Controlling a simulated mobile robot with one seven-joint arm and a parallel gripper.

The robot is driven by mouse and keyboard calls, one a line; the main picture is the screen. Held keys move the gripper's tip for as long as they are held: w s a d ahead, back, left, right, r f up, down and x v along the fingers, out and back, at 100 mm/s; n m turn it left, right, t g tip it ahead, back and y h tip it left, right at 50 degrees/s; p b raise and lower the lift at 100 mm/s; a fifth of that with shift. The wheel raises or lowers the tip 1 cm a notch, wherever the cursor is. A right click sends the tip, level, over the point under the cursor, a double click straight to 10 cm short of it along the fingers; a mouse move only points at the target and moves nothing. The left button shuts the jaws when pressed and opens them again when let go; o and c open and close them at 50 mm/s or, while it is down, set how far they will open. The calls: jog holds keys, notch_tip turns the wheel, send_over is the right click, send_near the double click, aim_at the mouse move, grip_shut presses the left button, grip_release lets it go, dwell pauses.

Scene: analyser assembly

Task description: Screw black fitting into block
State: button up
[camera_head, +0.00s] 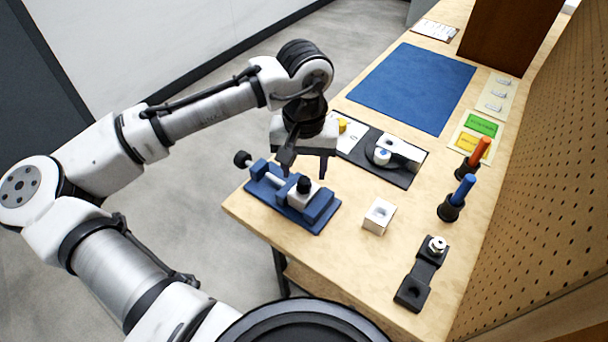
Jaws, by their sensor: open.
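A blue vise (318,209) sits at the table's near left corner. A white block (297,200) is between its jaws. The black fitting (304,185) stands upright on top of the block; how deep it sits in it cannot be told. My gripper (305,165) is open and points down just above the vise, with one dark finger on the left and one on the right. Its fingers are above and around the fitting in the picture, and I see nothing held between them.
A second white block (378,216) with a hole lies right of the vise. A black holder (412,291) with a metal fitting (437,245) is at the near right. Blue-handled (463,190) and orange-handled (478,151) tools stand near the pegboard (545,190). A blue mat (412,88) lies clear farther back.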

aim_at(304, 180)
jog(key=shift+f, duration=1.8)
jog(key=c, duration=1)
jog(key=shift+r+m+p, duration=0.1)
jog(key=shift+m+p, duration=0.25)
jog(key=shift+m, duration=0.25)
jog(key=m, duration=0.2)
jog(key=shift+m+p, duration=0.3)
jog(key=shift+m, duration=0.1)
jog(key=shift+m+p, duration=0.3)
jog(key=shift+m, duration=1.8)
